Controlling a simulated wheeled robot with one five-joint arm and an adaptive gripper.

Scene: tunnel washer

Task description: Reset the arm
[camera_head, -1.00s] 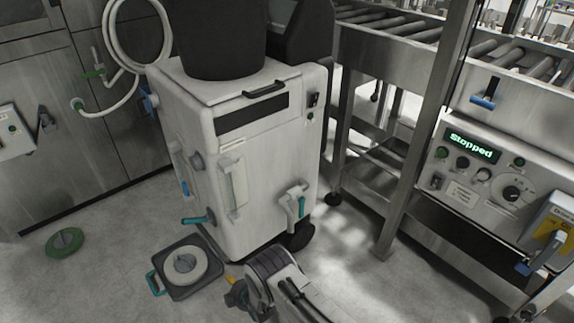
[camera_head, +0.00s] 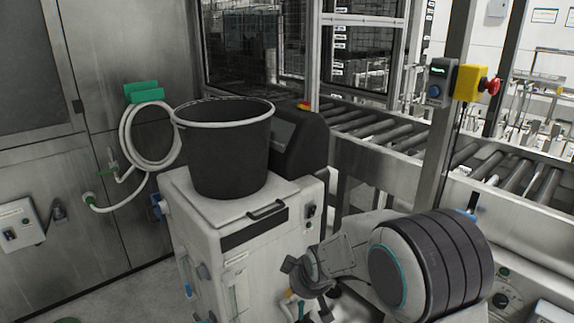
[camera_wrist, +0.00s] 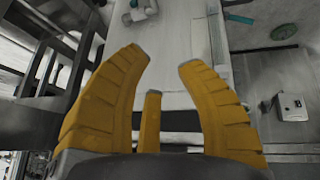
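My arm is raised at the lower right of the head view, its large dark ribbed joint in front of the conveyor frame. My gripper shows in the wrist view (camera_wrist: 165,62) with its yellow ribbed fingers spread apart and nothing between them. In the head view the fingers are mostly hidden behind the wrist parts, low against the cart front. The white cart (camera_head: 236,208) stands just beyond the arm; its pale front also lies beyond the fingers in the wrist view (camera_wrist: 170,35). I cannot tell how close the fingers are to it.
A black bucket (camera_head: 225,150) stands on the cart. A roller conveyor (camera_head: 385,125) runs behind, with a red emergency button (camera_head: 488,87) on its post. A coiled white hose (camera_head: 150,140) hangs on the left wall. Bare floor lies left of the cart, with a green disc (camera_wrist: 284,32) on it.

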